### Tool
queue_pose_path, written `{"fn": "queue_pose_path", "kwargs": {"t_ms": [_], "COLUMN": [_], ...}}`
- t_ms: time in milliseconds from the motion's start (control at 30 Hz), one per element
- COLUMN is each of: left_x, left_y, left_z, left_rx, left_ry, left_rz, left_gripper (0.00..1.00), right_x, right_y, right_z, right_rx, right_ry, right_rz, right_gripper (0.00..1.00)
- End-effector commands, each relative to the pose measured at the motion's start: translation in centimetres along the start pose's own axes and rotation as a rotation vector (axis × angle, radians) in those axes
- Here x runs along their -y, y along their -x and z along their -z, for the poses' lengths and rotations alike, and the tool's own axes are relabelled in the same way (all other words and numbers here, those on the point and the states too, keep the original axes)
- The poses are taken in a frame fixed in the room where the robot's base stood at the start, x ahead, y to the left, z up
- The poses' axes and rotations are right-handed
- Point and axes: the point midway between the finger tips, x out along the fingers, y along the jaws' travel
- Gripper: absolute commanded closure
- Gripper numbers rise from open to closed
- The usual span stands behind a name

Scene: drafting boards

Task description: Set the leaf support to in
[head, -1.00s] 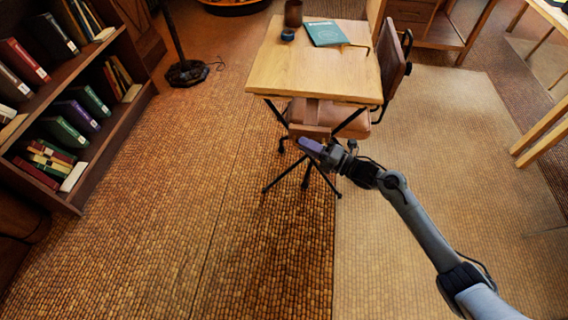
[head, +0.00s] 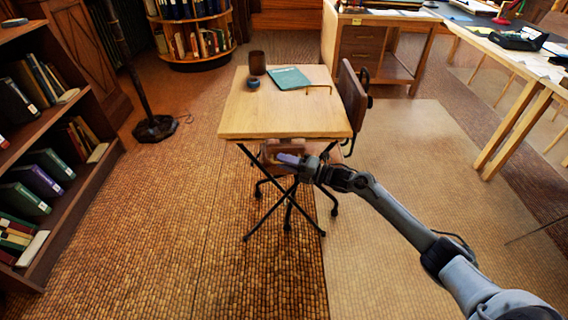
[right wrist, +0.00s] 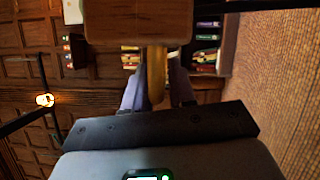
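The small wooden drafting table (head: 285,110) stands mid-view in the head view on thin black crossed legs. A brown wooden block (head: 284,147) shows just below its front edge; I take it as the leaf support. My right gripper (head: 286,159) is at this block, below the tabletop. In the right wrist view a wooden block (right wrist: 138,20) fills the top, with a yellow peg-like handle (right wrist: 156,75) standing out from it. The fingers of my right gripper (right wrist: 157,95) lie close on both sides of the handle and appear shut on it. My left gripper is not in view.
A brown chair (head: 352,95) stands behind the table's right side. A teal book (head: 288,78), a dark cup (head: 257,63) and a small dark round item (head: 253,83) are on the tabletop. A bookcase (head: 75,195) stands left. Floor in front is clear.

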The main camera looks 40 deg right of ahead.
Motion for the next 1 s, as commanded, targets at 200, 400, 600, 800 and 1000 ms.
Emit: {"fn": "queue_pose_path", "kwargs": {"t_ms": [200, 400, 600, 800, 1000], "left_x": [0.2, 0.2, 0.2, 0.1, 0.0], "left_y": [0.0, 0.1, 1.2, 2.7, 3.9], "left_z": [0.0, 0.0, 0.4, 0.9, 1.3], "left_rx": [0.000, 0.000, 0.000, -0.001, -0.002], "left_ry": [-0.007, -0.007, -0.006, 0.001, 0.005], "left_rz": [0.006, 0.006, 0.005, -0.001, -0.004], "left_gripper": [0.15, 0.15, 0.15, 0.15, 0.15], "right_x": [0.0, 0.0, -0.1, -0.2, -0.2], "right_y": [0.0, 0.2, 1.9, 5.2, 8.4], "right_z": [0.1, 0.1, 0.0, 0.0, 0.0], "right_rx": [-0.001, -0.001, -0.001, -0.002, -0.001], "right_ry": [0.000, 0.000, 0.000, 0.000, -0.001], "right_rz": [0.000, 0.001, 0.004, 0.005, 0.004], "right_gripper": [0.64, 0.64, 0.64, 0.64, 0.64]}}
